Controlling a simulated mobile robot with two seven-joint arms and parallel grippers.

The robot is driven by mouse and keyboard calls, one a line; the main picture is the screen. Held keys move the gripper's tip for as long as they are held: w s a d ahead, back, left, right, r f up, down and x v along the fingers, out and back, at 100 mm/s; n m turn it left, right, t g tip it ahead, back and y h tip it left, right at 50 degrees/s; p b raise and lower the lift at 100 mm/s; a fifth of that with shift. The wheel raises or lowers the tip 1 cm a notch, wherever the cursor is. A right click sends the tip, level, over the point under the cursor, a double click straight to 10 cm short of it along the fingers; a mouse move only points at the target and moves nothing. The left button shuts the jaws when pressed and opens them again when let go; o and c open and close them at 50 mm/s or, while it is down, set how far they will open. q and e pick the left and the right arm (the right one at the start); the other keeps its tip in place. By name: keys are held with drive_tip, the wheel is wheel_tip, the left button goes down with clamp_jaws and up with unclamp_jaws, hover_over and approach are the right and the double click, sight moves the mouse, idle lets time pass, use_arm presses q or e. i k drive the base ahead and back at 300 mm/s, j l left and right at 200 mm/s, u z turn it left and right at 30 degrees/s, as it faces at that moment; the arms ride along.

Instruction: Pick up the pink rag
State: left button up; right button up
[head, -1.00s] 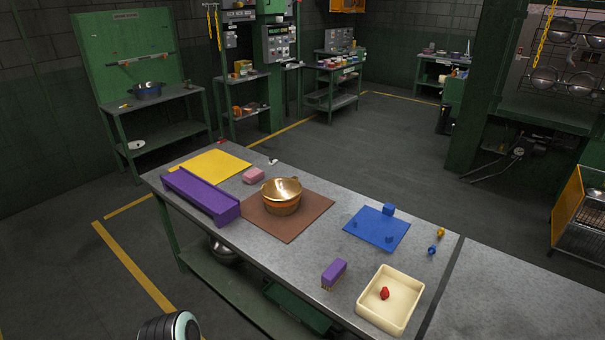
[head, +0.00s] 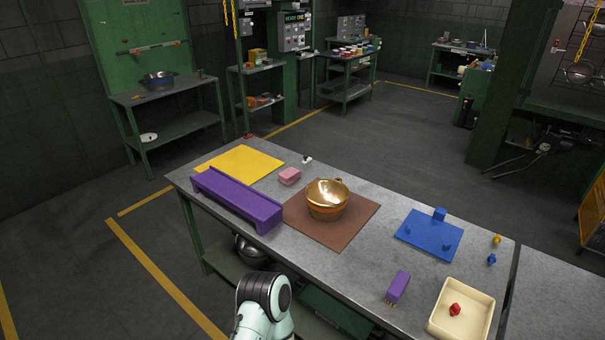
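The pink rag (head: 290,176) lies folded on the grey metal table (head: 378,284), between the yellow mat (head: 240,163) and the brown mat (head: 318,235). It is just behind the purple bench-like block (head: 236,199) and left of the gold pot (head: 327,199). One of my arm's links shows at the bottom edge, in front of the table. Neither gripper is in view.
A purple-handled brush (head: 398,287), a cream tray (head: 461,311) with a red item (head: 455,310), and a blue mat (head: 430,233) with blue pieces occupy the right part. A metal bowl (head: 250,250) sits on the lower shelf. Bare tabletop lies around the rag.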

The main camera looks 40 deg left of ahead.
sight(289, 176)
drive_tip(key=j+z, duration=0.2)
drive_tip(key=j, duration=0.35)
drive_tip(key=k+j+z, duration=0.15)
drive_tip(key=j, duration=0.35)
drive_tip(key=k+j, duration=0.1)
drive_tip(key=j, duration=0.25)
drive_tip(key=j+z, duration=0.1)
drive_tip(key=j, duration=0.25)
drive_tip(key=k+j, duration=0.15)
drive_tip(key=j, duration=0.2)
